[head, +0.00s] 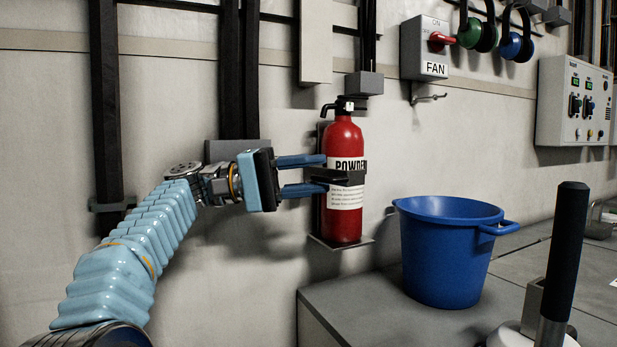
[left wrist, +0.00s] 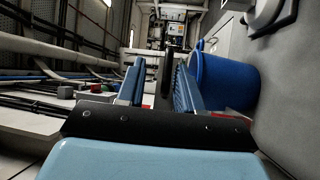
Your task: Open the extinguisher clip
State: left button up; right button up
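The red fire extinguisher (head: 343,226) stands upright against the wall on a small bracket. The black extinguisher clip (head: 345,177) crosses its front at mid-height over the label. My left gripper (head: 326,175) is at the left side of the extinguisher with its two blue fingers apart, one above the other. The clip's left end lies between the fingertips in the head view, close to the lower finger. In the left wrist view a dark upright piece, likely the clip (left wrist: 167,76), shows between the fingers; contact cannot be told. My right gripper is out of view.
A blue bucket (head: 450,260) stands on the grey bench right of the extinguisher. A black upright handle (head: 567,250) rises at the front right. A FAN switch box (head: 425,48) and a hook (head: 430,98) are on the wall above. Wall left of the extinguisher is mostly clear.

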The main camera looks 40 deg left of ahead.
pick_arm(q)
jog(key=shift+o, duration=0.9)
jog(key=r, duration=0.1)
jog(key=r+p, duration=0.1)
jog(key=r, duration=0.1)
jog(key=shift+s+d+r, duration=0.15)
jog(key=shift+s+r, duration=0.15)
jog(key=shift+r, duration=0.05)
jog(key=o, duration=0.6)
jog(key=s+d+r, duration=0.1)
jog(key=s+d+r+p, duration=0.1)
jog(key=r, duration=0.1)
jog(key=s+d+r+p, duration=0.1)
jog(key=r, duration=0.1)
jog(key=shift+s+r, duration=0.1)
jog(key=shift+r, duration=0.15)
jog(key=shift+c, duration=0.2)
jog(key=s+d+r, duration=0.1)
jog(key=s+d, duration=0.2)
jog(key=s+d+r, duration=0.1)
jog(key=s, duration=0.1)
jog(key=shift+s+d+r, duration=0.2)
jog(key=shift+s+r, duration=0.05)
jog(key=shift+r, duration=0.05)
jog(key=c, duration=0.7)
jog(key=shift+s+d+r, duration=0.3)
jog(key=shift+s+d, duration=0.45)
jog(key=shift+c, duration=0.2)
